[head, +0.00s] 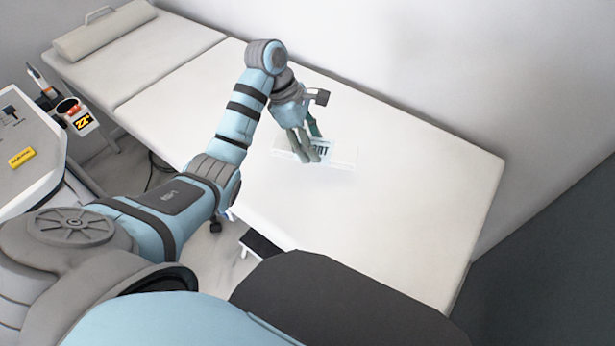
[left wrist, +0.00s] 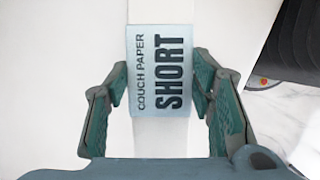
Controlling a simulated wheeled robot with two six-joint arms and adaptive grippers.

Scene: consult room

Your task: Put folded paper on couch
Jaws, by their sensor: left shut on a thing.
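The folded paper (left wrist: 160,70) shows in the left wrist view as a white pack with a pale blue label reading "COUCH PAPER SHORT". It also shows in the head view (head: 343,155), low over the middle of the couch. The couch (head: 400,200) is long, white and flat. My left gripper (head: 315,150) is shut on the folded paper, with a finger on each side of the label in the left wrist view (left wrist: 160,88). I cannot tell whether the paper touches the couch. My right gripper is not in view.
A grey-white trolley (head: 35,180) with a yellow box (head: 21,157) and a small labelled container (head: 75,115) stands at the left. A cushion roll (head: 105,28) lies at the couch's far end. The couch is clear around the paper. A wall runs behind it.

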